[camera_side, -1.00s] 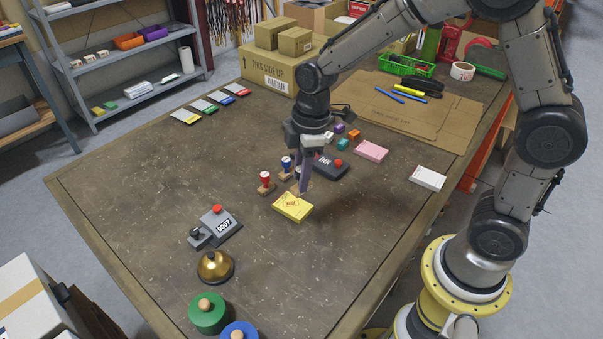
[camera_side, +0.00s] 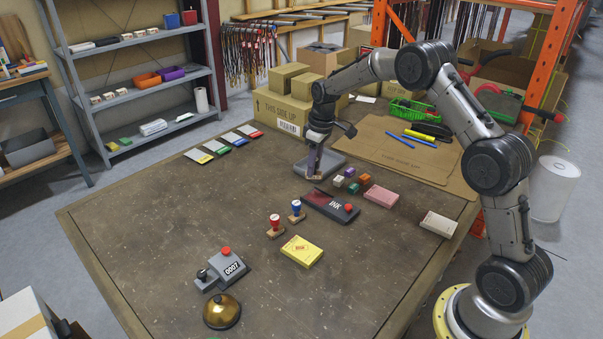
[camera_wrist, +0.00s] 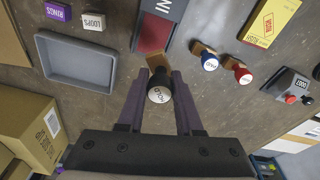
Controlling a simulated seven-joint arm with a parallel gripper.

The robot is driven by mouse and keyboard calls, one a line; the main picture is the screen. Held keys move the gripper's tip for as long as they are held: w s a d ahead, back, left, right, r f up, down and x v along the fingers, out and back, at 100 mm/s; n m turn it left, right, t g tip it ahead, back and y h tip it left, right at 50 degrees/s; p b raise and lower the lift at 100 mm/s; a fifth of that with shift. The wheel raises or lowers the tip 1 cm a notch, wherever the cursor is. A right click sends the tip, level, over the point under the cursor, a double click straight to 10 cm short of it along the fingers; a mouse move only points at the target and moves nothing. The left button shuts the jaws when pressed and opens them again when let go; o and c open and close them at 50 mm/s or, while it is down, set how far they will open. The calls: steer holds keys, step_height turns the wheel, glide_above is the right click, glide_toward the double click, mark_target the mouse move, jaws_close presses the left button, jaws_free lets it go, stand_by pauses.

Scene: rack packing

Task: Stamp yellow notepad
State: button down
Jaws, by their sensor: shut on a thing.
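The yellow notepad (camera_side: 301,251) lies flat on the table with a red mark on its top; the wrist view shows it at the upper right (camera_wrist: 268,24). My gripper (camera_side: 313,172) is at the back of the table, away from the notepad and by the grey tray (camera_side: 338,166). In the wrist view my gripper (camera_wrist: 160,98) is shut on a stamp (camera_wrist: 159,88) with a dark handle, pale lettered top and wooden base. The ink pad (camera_side: 330,205) lies open between my gripper and the notepad. The stamp's underside is hidden.
A red stamp (camera_side: 275,226) and a blue stamp (camera_side: 297,211) stand beside the notepad. A numbering device (camera_side: 222,268) and a brass bell (camera_side: 222,311) are at the front. Small coloured blocks (camera_side: 352,183) and a pink pad (camera_side: 381,196) lie right of the tray.

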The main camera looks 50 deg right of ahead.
steer(key=shift+s+d+f, duration=0.2)
steer(key=shift+d+f, duration=0.2)
steer(key=shift+d, duration=0.1)
steer(key=shift+s+d+f, duration=0.15)
steer(key=shift+d+f, duration=0.25)
steer(key=shift+d, duration=0.05)
steer(key=shift+f, duration=2.8)
steer(key=shift+f, duration=0.6)
steer(key=shift+r, duration=0.1)
steer(key=shift+r, duration=3.5)
